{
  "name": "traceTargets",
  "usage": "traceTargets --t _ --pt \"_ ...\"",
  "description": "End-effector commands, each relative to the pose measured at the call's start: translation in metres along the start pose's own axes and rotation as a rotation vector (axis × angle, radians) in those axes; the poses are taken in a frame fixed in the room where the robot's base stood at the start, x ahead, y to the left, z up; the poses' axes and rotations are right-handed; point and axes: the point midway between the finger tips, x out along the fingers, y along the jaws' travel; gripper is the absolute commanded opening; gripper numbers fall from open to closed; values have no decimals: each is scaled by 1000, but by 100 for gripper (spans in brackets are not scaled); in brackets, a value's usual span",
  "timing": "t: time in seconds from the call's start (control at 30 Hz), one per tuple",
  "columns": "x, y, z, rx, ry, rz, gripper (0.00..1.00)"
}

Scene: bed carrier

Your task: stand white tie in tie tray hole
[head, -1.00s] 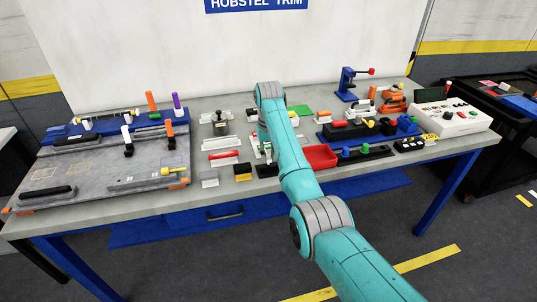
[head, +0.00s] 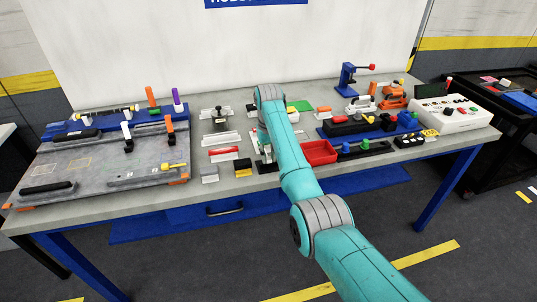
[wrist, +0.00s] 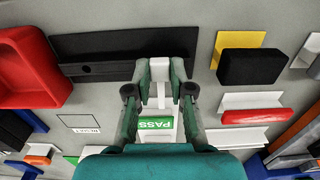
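My gripper (wrist: 160,72) points down at the bench in the wrist view. Its two fingers close on the sides of a white tie (wrist: 160,69), a pale upright piece between the fingertips. A long black tray (wrist: 105,47) lies just beyond the fingertips, and a small dark round hole (wrist: 85,69) shows in it, left of the tie. I cannot tell whether the tie touches the tray.
A red bin (wrist: 30,55) is left of the tray in the wrist view. A black block on a yellow holder (wrist: 252,66) and a red bar on a white holder (wrist: 250,116) are to the right. A green PASS label (wrist: 155,138) lies below the fingers. The bench (head: 215,190) is crowded.

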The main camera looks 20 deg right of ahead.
Motion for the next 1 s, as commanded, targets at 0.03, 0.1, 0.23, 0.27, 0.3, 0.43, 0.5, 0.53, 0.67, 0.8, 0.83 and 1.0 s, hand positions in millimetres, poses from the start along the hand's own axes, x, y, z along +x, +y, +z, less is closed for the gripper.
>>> traceTargets --t 0.03,0.1,0.23,0.27,0.3,0.43,0.5,0.53,0.67,0.8,0.83,1.0 --pt "0 0 0 0 0 0 36" --pt "0 0 0 0 0 0 50" --pt "-1 0 0 0 1 0 50" --pt "-1 0 0 0 1 0 50" --pt "-1 0 0 0 1 0 50" --pt "-3 0 0 0 1 0 50" --pt "-9 0 -1 0 3 0 50" --pt "-13 0 -1 0 4 0 50" --pt "-32 0 -1 0 4 0 50" --pt "-54 0 -1 0 4 0 50" --pt "-58 0 -1 0 3 0 50" --pt "-72 0 0 0 1 0 50"
